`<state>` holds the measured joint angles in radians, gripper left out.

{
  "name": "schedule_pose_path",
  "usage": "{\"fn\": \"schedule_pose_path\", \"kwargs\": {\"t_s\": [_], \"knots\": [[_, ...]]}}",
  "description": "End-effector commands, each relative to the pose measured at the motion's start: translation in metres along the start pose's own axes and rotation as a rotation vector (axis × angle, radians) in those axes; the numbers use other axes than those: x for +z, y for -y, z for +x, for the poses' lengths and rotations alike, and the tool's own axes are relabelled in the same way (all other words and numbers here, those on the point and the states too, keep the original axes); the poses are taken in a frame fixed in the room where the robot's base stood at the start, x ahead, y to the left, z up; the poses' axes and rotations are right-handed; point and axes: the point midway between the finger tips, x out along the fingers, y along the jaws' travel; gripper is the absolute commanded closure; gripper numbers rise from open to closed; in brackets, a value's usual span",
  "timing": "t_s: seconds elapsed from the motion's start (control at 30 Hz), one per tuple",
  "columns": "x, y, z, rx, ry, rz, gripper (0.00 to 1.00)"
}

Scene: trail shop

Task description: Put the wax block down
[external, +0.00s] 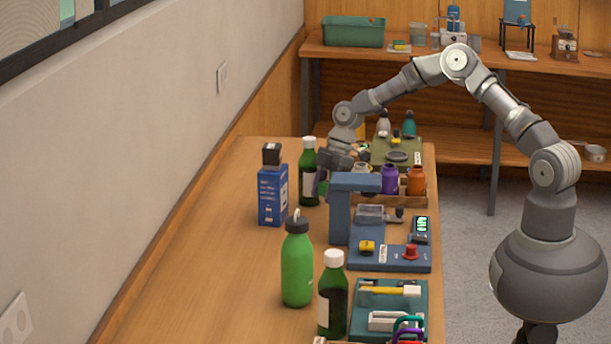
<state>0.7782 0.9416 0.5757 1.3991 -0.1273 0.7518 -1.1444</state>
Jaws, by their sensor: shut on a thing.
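My gripper (335,172) is above the far half of the long wooden bench, beside a dark green bottle with a white cap (308,172). It is seen from the side and partly hidden by the blue stand in front of it. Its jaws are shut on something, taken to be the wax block. I cannot make out the block's shape or colour, nor whether it touches the bench.
A blue press-like stand (341,208), a crate of coloured jars (404,202) and a blue box (272,195) crowd the gripper. A bright green bottle (297,262) stands nearer. The wooden bench (205,240) is clear at left.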

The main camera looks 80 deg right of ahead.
Motion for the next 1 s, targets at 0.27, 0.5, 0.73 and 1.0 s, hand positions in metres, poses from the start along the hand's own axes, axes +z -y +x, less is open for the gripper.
{"fn": "schedule_pose_path", "kwargs": {"t_s": [0.27,0.5,0.73,1.0], "knots": [[0.017,0.0,0.042,-0.001,-0.001,0.001,0.83],[0.02,0.0,0.05,0.001,-0.001,0.0,0.83],[0.021,0.0,0.051,0.001,-0.001,0.0,0.44],[0.021,0.0,0.051,0.001,-0.001,0.0,0.28]]}}
